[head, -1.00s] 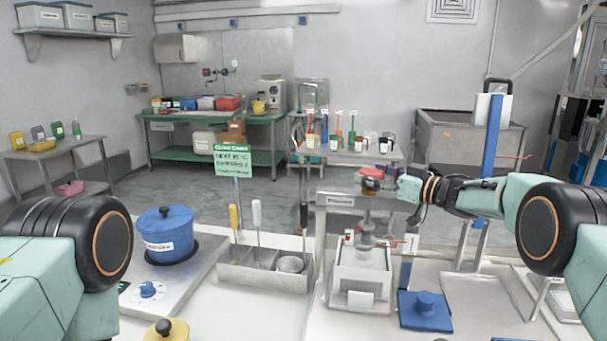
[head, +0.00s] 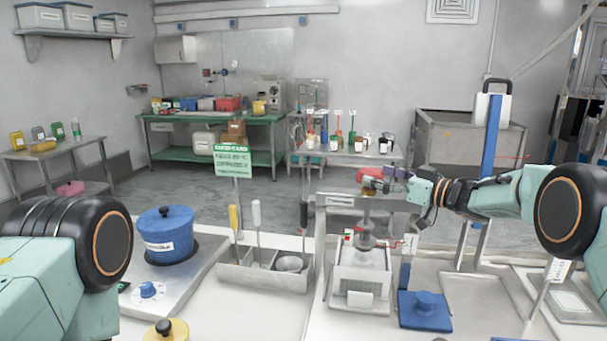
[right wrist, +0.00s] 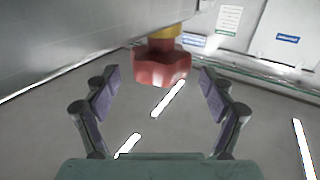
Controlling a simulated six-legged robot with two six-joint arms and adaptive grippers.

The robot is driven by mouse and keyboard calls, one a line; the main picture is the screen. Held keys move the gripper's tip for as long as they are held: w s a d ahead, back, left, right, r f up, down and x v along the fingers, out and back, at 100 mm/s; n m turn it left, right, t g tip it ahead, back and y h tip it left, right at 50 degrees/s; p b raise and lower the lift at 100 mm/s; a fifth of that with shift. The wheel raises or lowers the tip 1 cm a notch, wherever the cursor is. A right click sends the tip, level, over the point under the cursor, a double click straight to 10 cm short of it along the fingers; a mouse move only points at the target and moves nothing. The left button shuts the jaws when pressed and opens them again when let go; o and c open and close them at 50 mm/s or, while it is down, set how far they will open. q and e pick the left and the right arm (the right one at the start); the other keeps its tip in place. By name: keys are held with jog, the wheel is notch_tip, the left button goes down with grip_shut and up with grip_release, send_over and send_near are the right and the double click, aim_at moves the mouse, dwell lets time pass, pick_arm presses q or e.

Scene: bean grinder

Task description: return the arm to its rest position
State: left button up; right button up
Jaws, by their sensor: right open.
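My right gripper (head: 384,179) is open in the head view, beside a red knob (head: 371,171) on top of the bean grinder. In the right wrist view the red knob (right wrist: 160,70), with a yellow part above it, shows between and beyond the two spread fingers, with gaps on both sides. The grinder's clear box-like base (head: 362,272) stands on the white counter below. My right arm reaches in from the right. My left arm shows only as a shoulder part at the left; its gripper is out of view.
A blue pot (head: 166,238) sits on a hotplate at the left. A metal utensil holder (head: 262,275) with a green sign behind it stands in the middle. A blue stand base (head: 425,311) and a metal frame lie right of the grinder, under my right arm.

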aim_at(369, 171)
jog(key=v, duration=0.9)
jog(key=x, duration=0.8)
jog(key=shift+f, duration=0.1)
jog(key=shift+x, duration=2.05)
jog(key=shift+t, duration=0.3)
jog(key=shift+s+r+m+h+p, duration=0.1)
jog(key=shift+r+m+h+p, duration=0.1)
jog(key=shift+m+h+p, duration=0.15)
jog(key=shift+m+t+h, duration=0.55)
jog(key=shift+t+h, duration=0.1)
jog(key=shift+t, duration=0.05)
